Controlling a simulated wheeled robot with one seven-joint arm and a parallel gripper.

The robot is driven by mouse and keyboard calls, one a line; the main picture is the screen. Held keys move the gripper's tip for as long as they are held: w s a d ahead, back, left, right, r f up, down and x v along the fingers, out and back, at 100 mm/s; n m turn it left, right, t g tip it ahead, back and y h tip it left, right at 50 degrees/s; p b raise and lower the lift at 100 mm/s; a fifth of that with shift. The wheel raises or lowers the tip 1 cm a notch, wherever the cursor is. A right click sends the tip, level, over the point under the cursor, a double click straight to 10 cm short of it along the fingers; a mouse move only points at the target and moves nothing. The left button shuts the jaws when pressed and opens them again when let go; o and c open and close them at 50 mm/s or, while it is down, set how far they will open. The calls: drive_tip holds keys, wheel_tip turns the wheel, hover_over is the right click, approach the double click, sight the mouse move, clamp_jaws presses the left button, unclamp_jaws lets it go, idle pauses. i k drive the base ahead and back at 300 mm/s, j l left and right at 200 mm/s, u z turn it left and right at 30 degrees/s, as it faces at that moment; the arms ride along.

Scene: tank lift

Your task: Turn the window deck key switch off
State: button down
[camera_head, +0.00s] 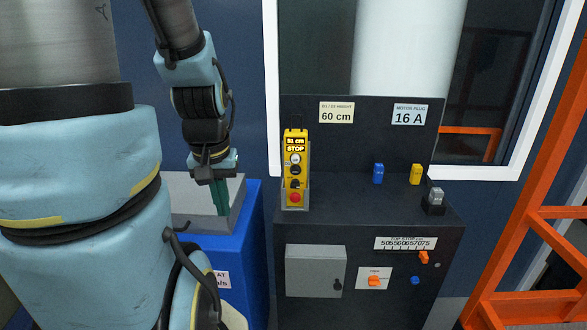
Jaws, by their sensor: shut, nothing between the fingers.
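The window deck (360,205) is a dark console below the window. On its front, an orange knob (374,281) sits on a white plate whose small label I cannot read. Another orange handle (424,257) sits at the upper right of the front, under a scale strip (405,243). I cannot tell for certain which of these is the key switch, or its setting. My gripper (221,212) points down with green fingers shut and empty, left of the deck and apart from it, over or in front of a grey open box (185,220).
A yellow pendant (295,170) with a lit display reading STOP and a red button stands at the deck's left. Blue (378,173) and yellow (416,174) plugs and a grey socket (435,196) are on top. A grey panel box (315,270) is on the front. Orange frame (535,190) stands right.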

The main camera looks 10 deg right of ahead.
sight(295, 183)
drive_tip(key=j+z, duration=0.1)
drive_tip(key=j, duration=1.5)
